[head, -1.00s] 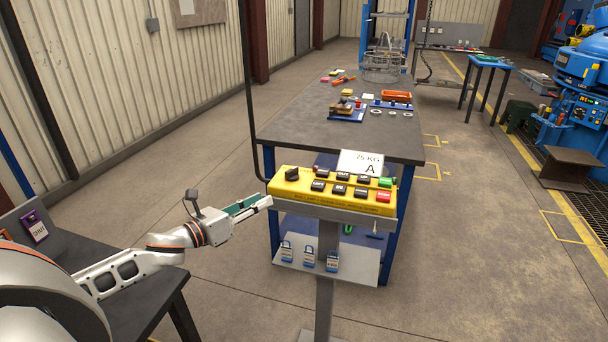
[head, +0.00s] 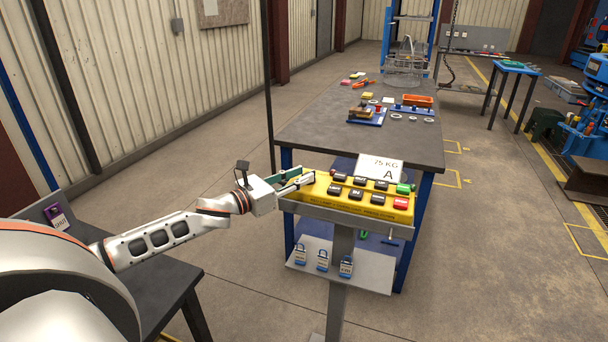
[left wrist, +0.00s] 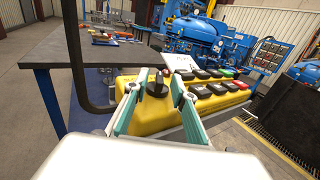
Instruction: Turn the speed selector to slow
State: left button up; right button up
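The yellow control box (head: 349,209) stands on a grey post and carries rows of black buttons, a green one and a red one. The speed selector, a black knob (left wrist: 157,86) at the box's left end, shows in the left wrist view; in the head view my gripper hides it. My left gripper (head: 304,180) is at the left end of the box. In the left wrist view its two fingers (left wrist: 152,96) are apart, one on either side of the knob. I cannot tell whether they touch it. My right gripper is not in view.
A white card marked 75 KG A (head: 378,167) stands behind the buttons. A shelf with padlocks (head: 323,260) hangs below. A black hose (left wrist: 75,50) hangs near the gripper.

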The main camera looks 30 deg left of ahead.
pick_arm(q)
jog(key=shift+x, duration=0.9)
grip_shut()
